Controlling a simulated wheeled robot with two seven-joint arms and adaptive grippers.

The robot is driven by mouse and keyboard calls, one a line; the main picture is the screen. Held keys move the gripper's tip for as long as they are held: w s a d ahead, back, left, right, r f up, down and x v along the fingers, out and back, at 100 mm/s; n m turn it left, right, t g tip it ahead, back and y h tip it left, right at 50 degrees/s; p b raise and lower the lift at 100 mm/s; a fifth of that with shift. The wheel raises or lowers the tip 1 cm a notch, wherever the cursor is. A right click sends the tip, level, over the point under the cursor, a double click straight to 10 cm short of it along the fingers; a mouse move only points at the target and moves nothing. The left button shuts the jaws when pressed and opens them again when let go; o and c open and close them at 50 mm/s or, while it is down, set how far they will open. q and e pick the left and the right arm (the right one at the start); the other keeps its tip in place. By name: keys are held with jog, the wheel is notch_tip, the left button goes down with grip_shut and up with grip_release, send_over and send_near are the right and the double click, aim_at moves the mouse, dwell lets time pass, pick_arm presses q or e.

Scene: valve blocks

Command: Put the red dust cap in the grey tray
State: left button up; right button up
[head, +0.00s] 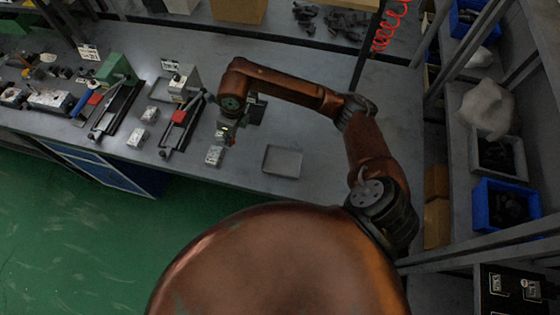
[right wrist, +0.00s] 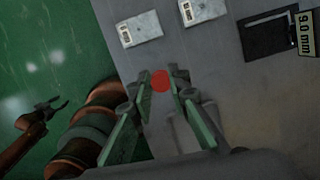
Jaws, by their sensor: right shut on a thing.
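The red dust cap (right wrist: 160,81) is a small red disc between the fingertips of my right gripper (right wrist: 161,77) in the right wrist view. The right gripper is shut on it. In the head view my right gripper (head: 229,139) is over the bench, left of the grey tray, and a bit of red shows at its tips. The grey tray (head: 282,161) is a shallow, empty rectangle near the front edge of the bench. My left gripper (right wrist: 43,113) seems to show small and dark at the left of the wrist view; its jaws are unclear.
A pale block (head: 214,155) lies just below the right gripper. The bench right of the tray is clear. Shelves with blue bins (head: 505,203) stand at the right.

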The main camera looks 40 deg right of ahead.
jog(key=s+d+f+p, duration=0.1)
jog(key=s+d+f, duration=0.3)
jog(key=s+d, duration=0.25)
send_over(270, 160)
jog(key=x, duration=0.4)
jog(key=shift+s+d+f+p, duration=0.15)
jog(key=shift+s+f+p, duration=0.15)
jog(key=shift+s+f, duration=0.15)
jog(key=shift+s+d+f, duration=0.1)
jog(key=shift+d+f, duration=0.1)
jog(key=shift+f, duration=0.15)
notch_tip(270, 160, down, 3)
jog(key=shift+s+d, duration=0.1)
jog(key=shift+s, duration=0.05)
jog(key=shift+f, duration=0.2)
jog(key=shift+f, duration=0.1)
jog(key=shift+o, duration=1.3)
jog(key=o, duration=0.4)
jog(key=shift+o, duration=0.2)
